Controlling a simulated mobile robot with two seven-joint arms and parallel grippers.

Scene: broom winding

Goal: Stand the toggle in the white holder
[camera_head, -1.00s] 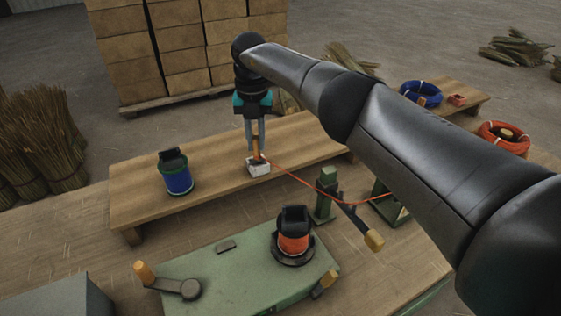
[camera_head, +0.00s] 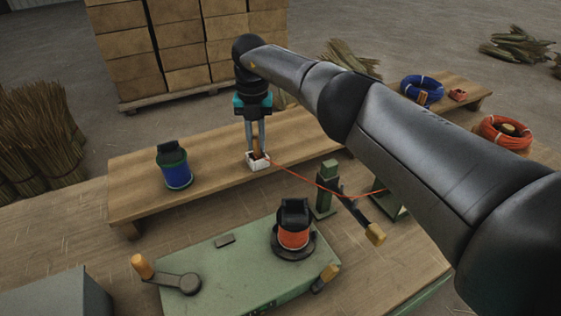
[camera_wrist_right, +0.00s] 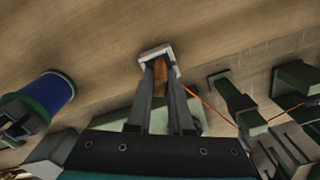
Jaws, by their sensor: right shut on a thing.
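The toggle (camera_head: 256,147) is a small brown wooden piece with an orange-red cord tied to it. The white holder (camera_head: 252,166) is a small open block on the wooden bench. My right gripper (camera_head: 257,152) points down over the holder and is shut on the toggle. The toggle is upright, its lower end at or inside the holder's opening; its depth is hidden. In the right wrist view the toggle (camera_wrist_right: 160,80) sits between the two fingers, with the white holder (camera_wrist_right: 143,55) around their tips. My left gripper is not in view.
A blue spool (camera_head: 177,170) stands left on the bench. A green machine (camera_head: 230,265) in front carries an orange spool (camera_head: 293,232) and a crank (camera_head: 170,282). The cord (camera_head: 318,186) runs right past a green post (camera_head: 327,188). Blue (camera_head: 422,90) and orange coils (camera_head: 505,133) lie at right.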

